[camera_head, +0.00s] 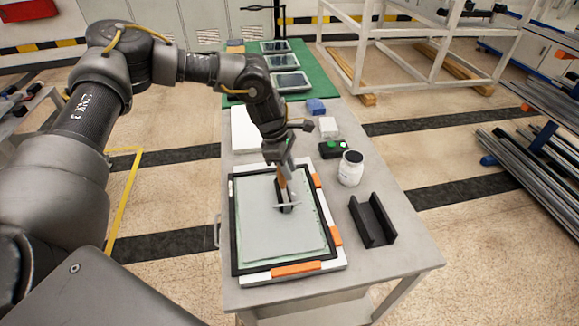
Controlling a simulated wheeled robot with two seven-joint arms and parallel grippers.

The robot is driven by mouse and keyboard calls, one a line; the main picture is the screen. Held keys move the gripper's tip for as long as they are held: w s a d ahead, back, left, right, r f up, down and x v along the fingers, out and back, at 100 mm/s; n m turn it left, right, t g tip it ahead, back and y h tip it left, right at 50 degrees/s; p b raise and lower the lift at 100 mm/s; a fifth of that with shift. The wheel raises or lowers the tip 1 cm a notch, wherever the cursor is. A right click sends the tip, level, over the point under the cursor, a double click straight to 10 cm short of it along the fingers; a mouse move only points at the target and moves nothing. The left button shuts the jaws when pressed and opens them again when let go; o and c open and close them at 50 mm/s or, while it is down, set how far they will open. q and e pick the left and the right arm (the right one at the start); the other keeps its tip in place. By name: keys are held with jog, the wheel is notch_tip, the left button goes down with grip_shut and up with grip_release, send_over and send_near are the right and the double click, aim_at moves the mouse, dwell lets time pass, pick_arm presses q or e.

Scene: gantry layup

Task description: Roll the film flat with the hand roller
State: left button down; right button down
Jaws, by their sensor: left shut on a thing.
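My left gripper (283,178) reaches down from the upper left over the work panel. It is shut on the hand roller (287,207), whose handle stands roughly upright in the jaws. The roller's lower end is at the film (268,230), right of its middle; I cannot tell whether it touches. The film is a pale grey sheet lying over a greenish layer, inside a black frame (236,240) on a white board. Orange pieces (296,269) sit along the frame's right and front edges. The film under the gripper is partly hidden. My right gripper is not in view.
A white jar (350,168) and a black channel-shaped holder (372,221) stand right of the frame on the grey table (400,255). Behind are a black-and-green item (332,149), a blue block (316,106) and a white block (327,127). Tablet-like panels (290,82) lie on a green mat farther back.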

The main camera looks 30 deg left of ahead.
pick_arm(q)
jog(key=shift+f, duration=0.2)
jog(key=shift+w+d, duration=0.15)
jog(key=w+d+b, duration=0.1)
jog(key=w+d, duration=0.1)
jog(key=d, duration=0.1)
jog(key=shift+w, duration=0.1)
dwell(0.4)
jog(key=shift+a, duration=0.15)
jog(key=shift+s+a+f, duration=0.1)
jog(key=shift+s+a, duration=1.2)
jog(key=shift+a, duration=0.2)
